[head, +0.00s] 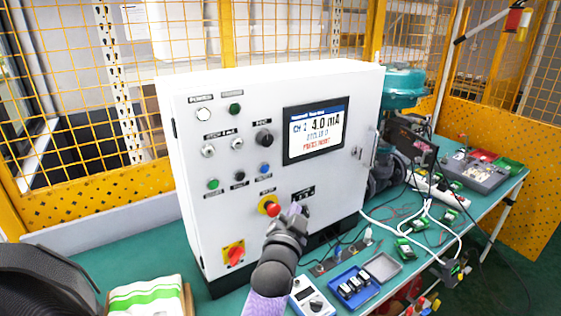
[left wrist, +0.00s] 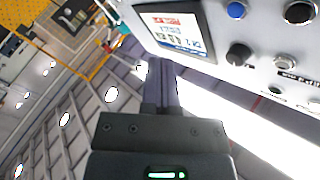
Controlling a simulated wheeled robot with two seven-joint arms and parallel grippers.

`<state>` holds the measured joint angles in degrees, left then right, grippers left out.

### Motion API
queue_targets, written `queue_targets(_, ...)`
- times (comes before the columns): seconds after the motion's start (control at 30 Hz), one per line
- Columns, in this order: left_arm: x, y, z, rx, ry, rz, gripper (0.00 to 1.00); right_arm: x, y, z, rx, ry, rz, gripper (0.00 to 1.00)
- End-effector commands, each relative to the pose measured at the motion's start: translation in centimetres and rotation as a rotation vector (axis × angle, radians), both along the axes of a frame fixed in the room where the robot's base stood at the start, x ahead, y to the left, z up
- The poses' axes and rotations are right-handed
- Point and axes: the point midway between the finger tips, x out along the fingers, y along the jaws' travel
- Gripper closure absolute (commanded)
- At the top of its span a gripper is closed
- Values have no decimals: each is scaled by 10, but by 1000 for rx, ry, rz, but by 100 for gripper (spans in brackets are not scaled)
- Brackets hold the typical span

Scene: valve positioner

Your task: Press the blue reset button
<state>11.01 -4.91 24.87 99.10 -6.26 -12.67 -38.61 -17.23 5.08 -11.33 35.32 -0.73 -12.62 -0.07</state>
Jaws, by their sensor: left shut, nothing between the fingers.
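The blue button (head: 264,168) is on the front of the white control box (head: 330,215), below a black knob and left of the lower part of the screen (head: 315,131). The screen reads 4.0 mA with a red line of text below. In the left wrist view the blue button (left wrist: 236,10) shows at the top, right of the screen. My left gripper (head: 296,209) is shut and empty, in front of the panel's lower part, below and right of the blue button. In the left wrist view its fingers (left wrist: 162,80) are together, apart from the button. My right gripper is not in view.
A red mushroom button (head: 272,208) on a yellow ring sits just left of my left gripper. A red rotary switch (head: 235,255) is lower left. Green (head: 213,184) and black buttons share the blue button's row. A meter (head: 312,299) and blue tray (head: 352,290) lie on the green table.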

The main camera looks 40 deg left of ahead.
Motion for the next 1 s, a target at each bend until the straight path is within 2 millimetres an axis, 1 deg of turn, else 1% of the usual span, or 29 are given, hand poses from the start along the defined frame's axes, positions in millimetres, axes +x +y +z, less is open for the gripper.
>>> queue_targets(0.03, 0, 4, 13, 16, -25, 17, 100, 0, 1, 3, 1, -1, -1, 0)
queue_targets(0.1, -1, 9, 24, 36, -50, 35, 100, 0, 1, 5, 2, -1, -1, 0)
queue_targets(0.2, -2, 13, 31, 51, -68, 50, 100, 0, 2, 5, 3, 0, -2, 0)
queue_targets(0.5, -2, 13, 31, 54, -69, 51, 100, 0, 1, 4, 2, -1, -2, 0)
queue_targets(0.63, 0, 19, 29, 54, -68, 51, 100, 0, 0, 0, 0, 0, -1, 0)
queue_targets(0.77, 5, 35, 28, 56, -70, 52, 100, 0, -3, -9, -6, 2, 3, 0)
queue_targets(1.0, 14, 70, 27, 55, -69, 51, 100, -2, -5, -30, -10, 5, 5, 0)
